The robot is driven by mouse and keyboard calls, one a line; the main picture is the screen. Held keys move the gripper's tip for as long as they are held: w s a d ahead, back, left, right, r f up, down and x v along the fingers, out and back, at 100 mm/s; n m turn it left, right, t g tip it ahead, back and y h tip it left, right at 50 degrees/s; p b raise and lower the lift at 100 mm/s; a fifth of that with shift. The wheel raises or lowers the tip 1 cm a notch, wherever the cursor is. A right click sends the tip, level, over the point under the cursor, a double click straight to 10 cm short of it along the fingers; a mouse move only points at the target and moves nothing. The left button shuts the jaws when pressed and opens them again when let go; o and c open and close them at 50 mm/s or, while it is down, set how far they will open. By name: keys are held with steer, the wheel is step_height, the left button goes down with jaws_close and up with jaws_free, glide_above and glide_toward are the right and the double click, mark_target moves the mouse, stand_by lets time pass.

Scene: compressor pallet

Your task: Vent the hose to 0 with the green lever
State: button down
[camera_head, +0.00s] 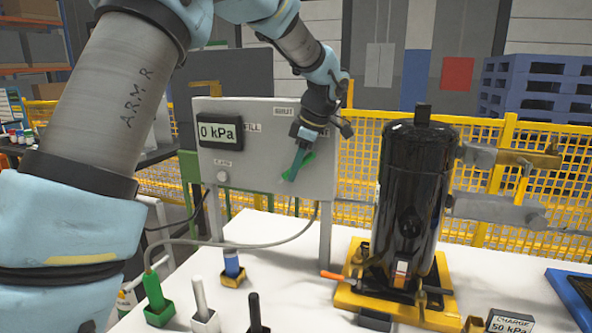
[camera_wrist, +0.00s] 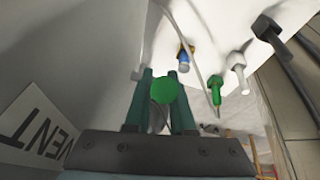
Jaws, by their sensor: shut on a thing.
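The green lever (camera_wrist: 164,90) shows its round end between my gripper's fingers (camera_wrist: 160,98) in the wrist view, and my gripper is shut on it. In the head view my gripper (camera_head: 297,166) is at the right part of the grey panel (camera_head: 262,184), and a bit of bright green (camera_head: 306,162) shows beside the fingers. The word VENT (camera_wrist: 40,130) is on the panel in the wrist view. The panel's display (camera_head: 219,132) reads 0 kPa. A grey hose (camera_head: 262,246) runs to a green connector (camera_head: 153,291) standing in a holder; the connector also shows in the wrist view (camera_wrist: 190,99).
A black compressor (camera_head: 414,195) stands on a yellow base (camera_head: 345,300) to the right. Blue (camera_head: 231,262), white (camera_head: 199,297) and black (camera_head: 254,312) tools stand in holders on the white table (camera_head: 290,285). A sign (camera_head: 510,323) reads CHARGE 50 kPa. Yellow fencing (camera_head: 490,180) stands behind.

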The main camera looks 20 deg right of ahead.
steer(key=shift+w+a+r+g+h+p, duration=0.25)
steer(key=shift+r+g+h+p, duration=0.1)
steer(key=shift+g+h, duration=0.15)
steer(key=shift+w+a+r+g+h+p, duration=0.25)
steer(key=shift+r+g+h, duration=0.15)
steer(key=shift+h, duration=0.1)
steer(key=shift+w+a+r+g+h+p, duration=0.2)
steer(key=shift+w+a+g+h+p, duration=0.1)
steer(key=shift+g+h+p, duration=0.35)
steer(key=shift+w+a+r+g+h+p, duration=0.1)
steer(key=shift+w+a+g+h+p, duration=0.2)
steer(key=shift+g+h+p, duration=0.25)
steer(key=shift+w+a+r+g+h+p, duration=0.15)
steer(key=shift+a+g+h+p, duration=0.1)
steer(key=shift+g+h+p, duration=0.3)
steer(key=shift+w+a+f+g+h+p, duration=0.1)
steer(key=shift+w+a+g+h+p, duration=0.2)
steer(key=shift+g+h+p, duration=0.2)
steer(key=shift+h, duration=0.25)
steer(key=c, duration=0.8)
jaws_free()
steer(key=shift+o, duration=0.2)
